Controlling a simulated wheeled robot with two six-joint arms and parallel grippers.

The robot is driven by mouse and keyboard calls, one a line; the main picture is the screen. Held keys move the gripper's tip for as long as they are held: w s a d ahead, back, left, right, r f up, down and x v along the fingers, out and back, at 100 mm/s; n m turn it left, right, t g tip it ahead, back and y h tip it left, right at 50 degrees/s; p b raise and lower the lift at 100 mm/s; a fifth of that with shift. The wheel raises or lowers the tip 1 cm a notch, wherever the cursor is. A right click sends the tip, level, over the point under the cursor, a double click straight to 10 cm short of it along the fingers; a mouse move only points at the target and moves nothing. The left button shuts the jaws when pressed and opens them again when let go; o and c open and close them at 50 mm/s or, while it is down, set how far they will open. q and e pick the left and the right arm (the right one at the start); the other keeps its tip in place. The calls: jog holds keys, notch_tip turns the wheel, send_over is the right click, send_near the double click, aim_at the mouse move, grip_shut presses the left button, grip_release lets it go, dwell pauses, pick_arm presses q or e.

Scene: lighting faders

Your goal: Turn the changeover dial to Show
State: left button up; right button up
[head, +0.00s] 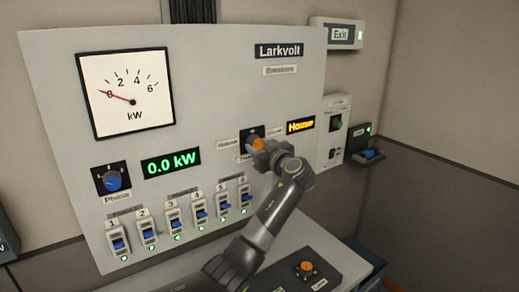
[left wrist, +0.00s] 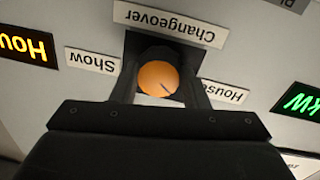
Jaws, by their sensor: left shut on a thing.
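The changeover dial is an orange round knob (head: 258,143) on a dark plate in the grey panel; it also shows in the left wrist view (left wrist: 157,79). The wrist view is upside down, with the Changeover label (left wrist: 164,22), the Show label (left wrist: 93,60) and the House label (left wrist: 224,92) around the knob. A thin dark mark on the knob points toward the House side. My left gripper (head: 256,150) is shut on the knob, one finger on each side. The amber display (head: 300,125) reads House. My right gripper is out of view.
The panel (head: 225,80) carries a kW meter (head: 125,92), a green 0.0 kW display (head: 171,162), a blue Phase dial (head: 112,178) and a row of several blue-handled faders (head: 172,220). A desk with an orange button (head: 305,266) stands below.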

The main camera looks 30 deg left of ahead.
pick_arm(q)
jog(key=shift+m+b, duration=0.4)
jog(key=shift+m, duration=0.8)
jog(key=m, duration=0.2)
jog(key=shift+r+m, duration=0.1)
jog(key=shift+m, duration=0.2)
jog(key=m, duration=0.2)
jog(key=shift+r+m+g, duration=0.1)
jog(key=shift+m+g, duration=0.2)
jog(key=m+p, duration=0.1)
jog(key=m, duration=0.1)
jog(key=shift+m, duration=0.3)
jog(key=m+p, duration=0.1)
jog(key=m, duration=0.1)
jog(key=shift+m, duration=0.3)
jog(key=m+g+p, duration=0.1)
jog(key=m+p, duration=0.1)
jog(key=m, duration=0.1)
jog(key=shift+r, duration=0.15)
jog(key=m+p, duration=0.1)
jog(key=m, duration=0.2)
jog(key=shift+p, duration=0.35)
jog(key=shift+w+m+g+p, duration=0.1)
jog(key=shift+m+g+p, duration=0.35)
jog(key=shift+m, duration=0.75)
